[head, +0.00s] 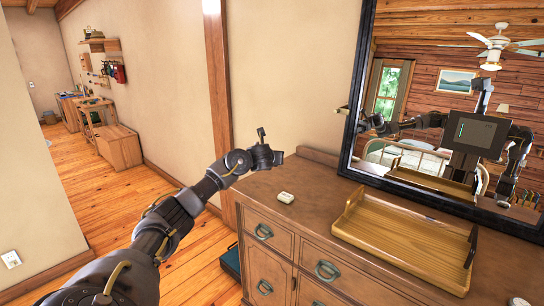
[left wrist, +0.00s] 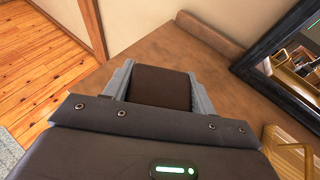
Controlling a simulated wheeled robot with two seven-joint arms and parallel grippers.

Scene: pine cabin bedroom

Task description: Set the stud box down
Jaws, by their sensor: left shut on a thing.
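A dark brown box (left wrist: 160,88), which looks like the stud box, sits between the two grey fingers of my left gripper (left wrist: 160,90) in the left wrist view. The fingers are shut on its sides. In the head view my left gripper (head: 268,156) is over the back left corner of the wooden dresser (head: 310,225); the box is hard to make out there. I cannot tell whether the box touches the dresser top. My right gripper is not directly in view.
A small white case (head: 286,197) lies on the dresser top near its left end. An empty wooden tray (head: 348,232) stands to its right. A black-framed mirror (head: 357,110) rises behind. Bare dresser top lies between case and tray.

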